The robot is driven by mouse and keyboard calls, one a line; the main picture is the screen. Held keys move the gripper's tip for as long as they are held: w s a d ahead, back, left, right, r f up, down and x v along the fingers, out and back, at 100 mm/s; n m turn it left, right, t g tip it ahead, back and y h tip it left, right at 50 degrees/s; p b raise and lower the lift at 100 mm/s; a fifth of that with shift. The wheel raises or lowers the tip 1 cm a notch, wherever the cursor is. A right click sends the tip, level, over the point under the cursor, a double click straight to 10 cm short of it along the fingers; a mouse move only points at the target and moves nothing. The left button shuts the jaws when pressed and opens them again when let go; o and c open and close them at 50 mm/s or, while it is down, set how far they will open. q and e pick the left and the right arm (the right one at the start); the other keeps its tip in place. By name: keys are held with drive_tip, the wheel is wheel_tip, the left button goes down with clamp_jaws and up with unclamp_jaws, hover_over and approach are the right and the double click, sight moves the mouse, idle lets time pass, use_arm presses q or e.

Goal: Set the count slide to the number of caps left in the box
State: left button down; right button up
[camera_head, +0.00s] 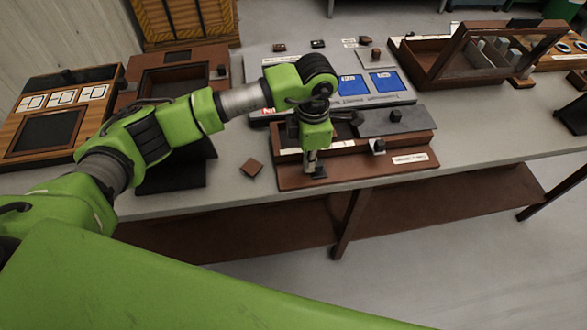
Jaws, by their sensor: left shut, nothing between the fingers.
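A low brown wooden box (430,134) stands near the front edge of the bench, with a grey lid plate (408,122) with a dark knob over its right part. A brown front ledge (345,178) carries a small white label (410,158), too small to read. A small dark block with a pale face (378,146) sits at the box's front; I cannot tell whether it is the count slide. My left gripper (313,168) points down, shut and empty, at the ledge's left part, beside a small black piece (320,174); contact is unclear. My arm hides the box's left part. No caps can be made out inside.
Behind is a grey board with blue panels (384,82). A case with a tilted clear lid (440,62) stands back right, and a wooden card tray (18,133) far left.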

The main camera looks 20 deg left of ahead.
use_arm(q)
drive_tip(key=shift+w+d, duration=0.1)
drive_tip(key=shift+d, duration=0.15)
idle(0.5)
drive_tip(key=shift+a, duration=0.35)
wheel_tip(320, 180, up, 8)
drive_tip(key=p, duration=0.3)
drive_tip(key=shift+s, duration=0.2)
idle(0.6)
